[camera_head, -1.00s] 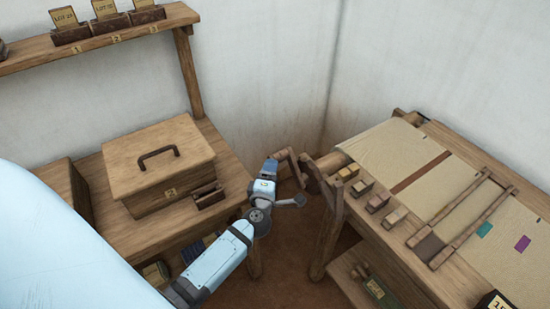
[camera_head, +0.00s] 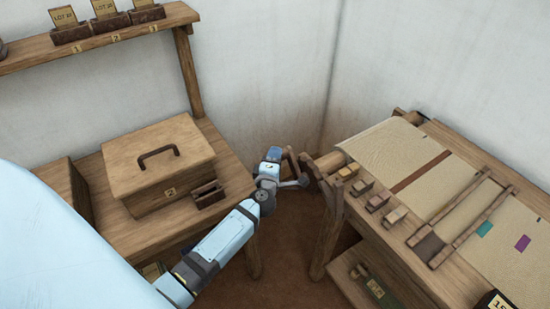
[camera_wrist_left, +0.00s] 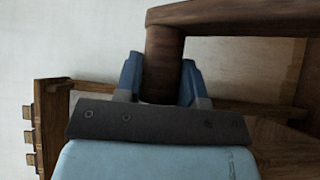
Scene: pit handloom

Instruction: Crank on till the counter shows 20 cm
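The loom (camera_head: 400,232) stands at the right with pale cloth (camera_head: 385,150) over it. A wooden crank (camera_head: 307,166) sits at its near left end, by the cloth roller. My left gripper (camera_head: 287,172) is at the crank handle. In the left wrist view the wooden handle (camera_wrist_left: 163,68) stands between the two blue fingers of my left gripper (camera_wrist_left: 162,80), which press on both its sides. The dark counter (camera_head: 495,302) is cut off at the bottom right edge; its figure seems to begin with 1, the rest is unclear. My right gripper is out of view.
A lidded wooden box (camera_head: 160,165) stands on a bench (camera_head: 236,170) at the left. A shelf (camera_head: 95,42) with several lot cards is above it. Small blocks (camera_head: 362,187) line the loom's edge. Bare floor (camera_head: 290,270) lies between bench and loom.

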